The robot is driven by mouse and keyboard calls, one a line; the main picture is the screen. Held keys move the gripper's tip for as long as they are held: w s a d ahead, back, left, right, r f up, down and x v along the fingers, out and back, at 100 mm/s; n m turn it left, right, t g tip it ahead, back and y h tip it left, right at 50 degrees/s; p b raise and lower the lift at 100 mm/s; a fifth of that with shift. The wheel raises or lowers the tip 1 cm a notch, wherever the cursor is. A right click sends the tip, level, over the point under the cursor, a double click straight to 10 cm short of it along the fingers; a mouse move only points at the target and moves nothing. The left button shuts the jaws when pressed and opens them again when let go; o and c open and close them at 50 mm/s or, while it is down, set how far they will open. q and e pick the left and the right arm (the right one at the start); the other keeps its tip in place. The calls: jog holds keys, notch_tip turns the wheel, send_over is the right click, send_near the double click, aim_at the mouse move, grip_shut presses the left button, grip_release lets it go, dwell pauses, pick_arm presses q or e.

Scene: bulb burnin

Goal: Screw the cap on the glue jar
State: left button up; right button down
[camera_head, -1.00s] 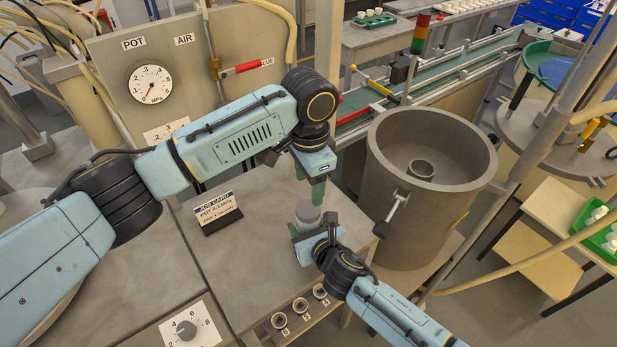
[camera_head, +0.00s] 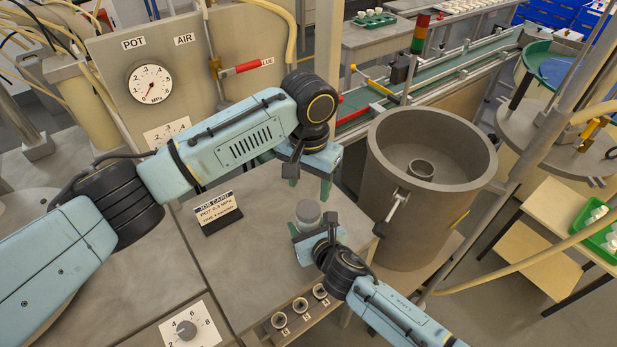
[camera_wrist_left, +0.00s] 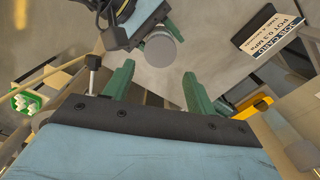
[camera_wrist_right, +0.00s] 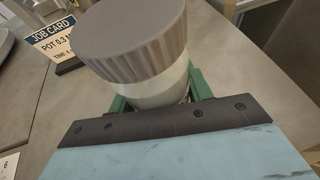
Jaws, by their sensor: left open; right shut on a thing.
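The glue jar (camera_wrist_right: 160,90) is a pale, translucent jar standing upright, with a grey ribbed cap (camera_wrist_right: 135,38) on its top. Whether the cap is fully tight cannot be told. The cap also shows in the head view (camera_head: 308,211) and in the left wrist view (camera_wrist_left: 160,52). My right gripper (camera_head: 318,240) is shut around the jar body below the cap, low over the bench. My left gripper (camera_head: 309,184) is open and empty, a little above the cap and apart from it. Its two green fingers spread wide in the left wrist view (camera_wrist_left: 158,82).
A job card (camera_head: 218,212) stands on the bench to the left of the jar. A large grey pot (camera_head: 385,210) stands close on the right. Several small round holders (camera_head: 300,306) line the bench's front edge. The bench between card and jar is clear.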

aim_at(310, 209)
pick_arm(q)
notch_tip(310, 209, down, 7)
jog(key=shift+f, duration=0.1)
pick_arm(e)
jog(key=shift+f, duration=0.1)
dwell(0.3)
pick_arm(q)
jog(key=c, duration=0.8)
jog(key=shift+m, duration=1)
jog(key=o, duration=1.2)
jog(key=shift+c, duration=0.2)
jog(key=shift+s+d, duration=0.1)
